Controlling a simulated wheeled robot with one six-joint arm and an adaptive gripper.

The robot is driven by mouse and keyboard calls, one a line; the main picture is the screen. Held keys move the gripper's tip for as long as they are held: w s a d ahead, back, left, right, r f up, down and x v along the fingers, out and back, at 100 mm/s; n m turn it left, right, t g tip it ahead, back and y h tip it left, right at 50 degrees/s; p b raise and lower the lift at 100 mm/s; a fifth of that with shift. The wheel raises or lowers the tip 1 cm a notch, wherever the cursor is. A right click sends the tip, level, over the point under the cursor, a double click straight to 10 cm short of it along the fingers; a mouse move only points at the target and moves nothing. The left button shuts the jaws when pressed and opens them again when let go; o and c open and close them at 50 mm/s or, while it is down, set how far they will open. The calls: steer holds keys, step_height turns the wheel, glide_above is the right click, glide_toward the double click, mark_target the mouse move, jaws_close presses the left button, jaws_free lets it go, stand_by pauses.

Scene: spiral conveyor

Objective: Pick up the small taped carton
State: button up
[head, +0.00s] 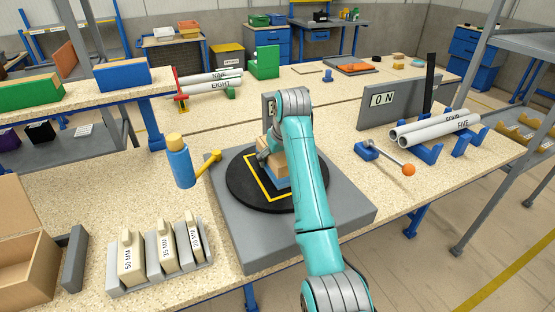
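A small tan box (276,162), which looks like the carton, is on the black round plate (240,195) with a yellow square outline. A blue piece (277,182) shows just below it. My teal arm covers the right side of the box, and no tape can be made out. My gripper (264,148) is at the top left of the box, mostly hidden by my wrist and arm. Its fingers are too small and covered to tell whether they are open or shut, or whether they touch the box.
The plate sits on a grey slab (235,245). A blue bottle (179,163) and yellow-headed tool (208,168) stand left of it. Labelled blocks (160,255) and an open cardboard box (25,250) are front left. An orange-knobbed lever (385,155) and pipes (430,130) are right.

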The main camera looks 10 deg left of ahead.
steer(key=shift+f, duration=0.2)
steer(key=c, duration=0.4)
